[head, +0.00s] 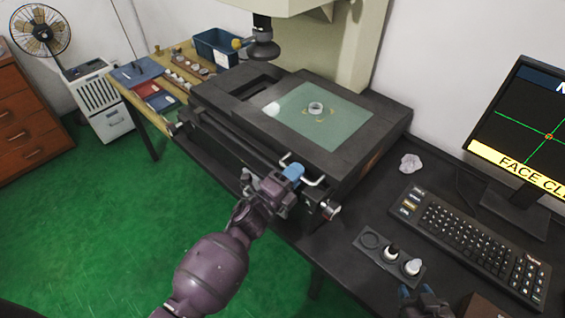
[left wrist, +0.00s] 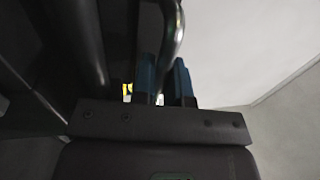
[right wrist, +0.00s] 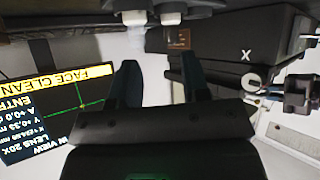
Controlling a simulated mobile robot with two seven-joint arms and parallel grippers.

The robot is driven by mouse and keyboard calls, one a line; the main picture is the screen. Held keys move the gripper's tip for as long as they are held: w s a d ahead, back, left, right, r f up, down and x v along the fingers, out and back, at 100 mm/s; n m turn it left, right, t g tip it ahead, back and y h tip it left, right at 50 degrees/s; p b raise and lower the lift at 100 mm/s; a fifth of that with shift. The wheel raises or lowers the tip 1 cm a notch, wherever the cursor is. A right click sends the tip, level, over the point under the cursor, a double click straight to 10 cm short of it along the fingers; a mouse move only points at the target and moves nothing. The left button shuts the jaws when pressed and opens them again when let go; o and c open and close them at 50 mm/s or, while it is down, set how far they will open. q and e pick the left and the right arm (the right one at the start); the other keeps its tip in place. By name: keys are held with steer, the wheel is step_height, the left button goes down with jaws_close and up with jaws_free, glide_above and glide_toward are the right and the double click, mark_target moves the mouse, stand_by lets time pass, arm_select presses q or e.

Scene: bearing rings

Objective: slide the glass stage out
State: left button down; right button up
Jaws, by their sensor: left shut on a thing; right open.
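The glass stage (head: 345,130) is a pale green plate set in the dark top of the measuring machine. A bent metal handle (head: 312,181) sticks out at the stage's front edge. My left gripper (head: 293,172) is shut on this handle; in the left wrist view the blue fingers (left wrist: 163,80) stand either side of the metal bar (left wrist: 172,40). My right gripper (head: 425,295) is at the bottom edge of the head view, and its open, empty fingers (right wrist: 160,82) show in the right wrist view.
A small tray (head: 388,257) with two knob-like pieces and an empty round recess lies on the bench near my right gripper. A keyboard (head: 475,245), monitor (head: 530,130) and crumpled tissue (head: 410,163) are to the right. A side table (head: 150,110) stands back left.

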arm_select(q)
steer(key=shift+s+d, duration=0.3)
steer(key=shift+d, duration=0.1)
arm_select(e)
steer(key=shift+w+r, duration=0.15)
steer(key=shift+w, duration=0.05)
steer(key=shift+w+a+r, duration=0.15)
steer(key=shift+w+r, duration=0.15)
steer(key=shift+w, duration=0.1)
arm_select(q)
steer(key=c, duration=1.5)
jaws_free()
steer(key=o, duration=0.3)
steer(key=shift+s+d, duration=0.1)
steer(key=shift+o, duration=0.2)
arm_select(e)
steer(key=shift+s+d+f, duration=0.2)
steer(key=shift+s+f, duration=0.25)
steer(key=shift+s, duration=0.2)
arm_select(q)
steer(key=shift+a, duration=0.25)
arm_select(e)
steer(key=shift+w, duration=0.1)
